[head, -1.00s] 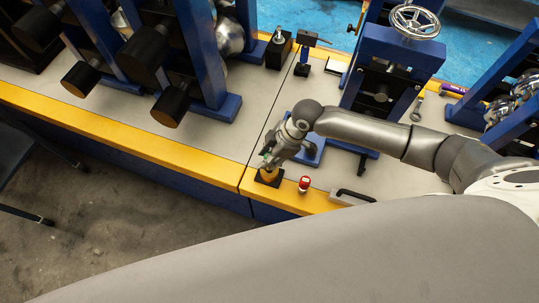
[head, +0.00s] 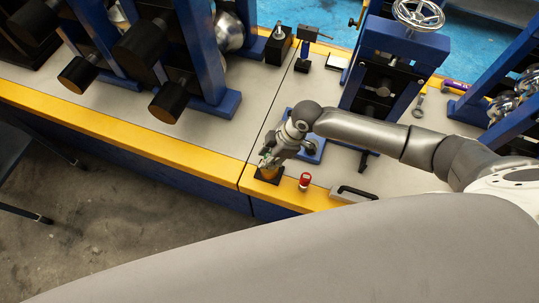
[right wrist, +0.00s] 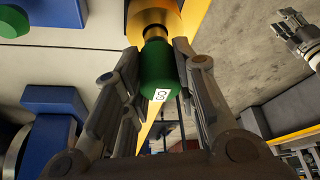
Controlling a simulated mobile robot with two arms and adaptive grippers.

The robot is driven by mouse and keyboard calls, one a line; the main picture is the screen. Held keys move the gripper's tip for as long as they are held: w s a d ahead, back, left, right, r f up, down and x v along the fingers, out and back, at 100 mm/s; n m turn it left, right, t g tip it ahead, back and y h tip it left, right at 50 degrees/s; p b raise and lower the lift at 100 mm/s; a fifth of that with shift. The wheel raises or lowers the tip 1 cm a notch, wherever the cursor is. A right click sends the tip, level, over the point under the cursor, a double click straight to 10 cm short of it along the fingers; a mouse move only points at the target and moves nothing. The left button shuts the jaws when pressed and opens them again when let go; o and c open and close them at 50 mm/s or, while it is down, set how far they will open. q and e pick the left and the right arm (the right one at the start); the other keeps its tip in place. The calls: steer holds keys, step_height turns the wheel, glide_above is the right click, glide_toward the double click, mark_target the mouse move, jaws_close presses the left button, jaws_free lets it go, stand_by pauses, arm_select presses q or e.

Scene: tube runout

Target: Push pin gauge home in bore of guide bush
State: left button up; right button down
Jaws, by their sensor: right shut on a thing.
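The pin gauge has a green handle (right wrist: 160,72) with a white label that seems to read "GO". In the right wrist view my right gripper (right wrist: 156,65) has a finger on each side of this handle and is shut on it. The handle's far end meets the brass-coloured guide bush (right wrist: 150,14), in line with it. The pin and the bore are hidden, so I cannot tell the depth. In the head view the right gripper (head: 267,160) points down just above the bush (head: 268,173) on its dark block. My left gripper (right wrist: 298,35) seems to show at the right wrist view's upper right; its fingers are unclear.
A red-and-white capped item (head: 304,181) and a dark handle (head: 353,192) lie right of the bush, near the yellow bench edge (head: 225,180). A blue roll stand with a handwheel (head: 418,14) stands behind.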

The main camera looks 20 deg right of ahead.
steer(key=shift+f+b, duration=0.7)
steer(key=shift+f, duration=0.35)
steer(key=c, duration=1.1)
jaws_free()
steer(key=v, duration=1.2)
